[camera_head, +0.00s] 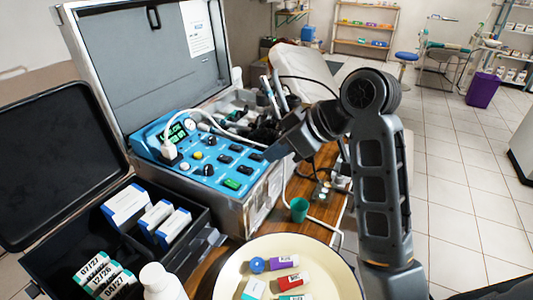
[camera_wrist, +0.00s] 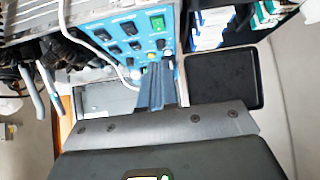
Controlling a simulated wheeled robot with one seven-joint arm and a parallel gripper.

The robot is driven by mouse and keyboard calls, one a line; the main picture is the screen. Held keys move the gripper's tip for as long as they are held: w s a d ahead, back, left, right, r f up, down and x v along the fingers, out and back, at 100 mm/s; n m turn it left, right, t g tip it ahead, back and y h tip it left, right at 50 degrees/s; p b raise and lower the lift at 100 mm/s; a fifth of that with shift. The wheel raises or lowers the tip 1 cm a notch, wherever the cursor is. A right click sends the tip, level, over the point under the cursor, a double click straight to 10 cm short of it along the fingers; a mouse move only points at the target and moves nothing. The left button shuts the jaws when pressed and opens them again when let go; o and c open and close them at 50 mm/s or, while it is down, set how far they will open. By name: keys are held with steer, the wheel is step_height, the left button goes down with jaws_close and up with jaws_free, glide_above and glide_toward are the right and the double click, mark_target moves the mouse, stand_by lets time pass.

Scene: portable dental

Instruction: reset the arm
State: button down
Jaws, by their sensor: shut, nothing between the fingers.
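My arm (camera_head: 380,180) rises at the right of the head view and bends at its elbow. Its forearm reaches left toward the open metal case. My gripper (camera_head: 276,150) hangs in front of the right end of the blue control panel (camera_head: 190,150) in the head view. In the wrist view the fingers of my gripper (camera_wrist: 157,70) are together with nothing between them. The blue panel (camera_wrist: 125,35) shows behind them. I cannot tell the exact gap between the fingertips and the panel.
A green cup (camera_head: 299,210) stands on the wooden table below my gripper. A cream tray (camera_head: 232,265) with several small boxes is at the front. A black case (camera_head: 55,285) with labelled boxes and a white bottle (camera_head: 162,282) are at left. Tiled floor (camera_head: 465,200) is open at right.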

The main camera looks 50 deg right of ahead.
stand_by(0.7)
steer(key=s+a+f+m+t+h, duration=0.1)
steer(key=s+a+f+m, duration=0.1)
steer(key=s+a+f, duration=0.3)
steer(key=s+a+f+m+t+h, duration=0.1)
steer(key=s+a+f+m+t, duration=0.15)
steer(key=a+f, duration=0.45)
steer(key=s+a+r+n+t, duration=0.1)
steer(key=s+a+r, duration=0.1)
steer(key=s, duration=0.8)
steer(key=s+a+r+n+t, duration=0.1)
steer(key=s+a+r, duration=0.1)
steer(key=s, duration=0.8)
steer(key=shift+a+r+t, duration=0.15)
steer(key=shift+a+t, duration=0.2)
steer(key=shift+a, duration=0.05)
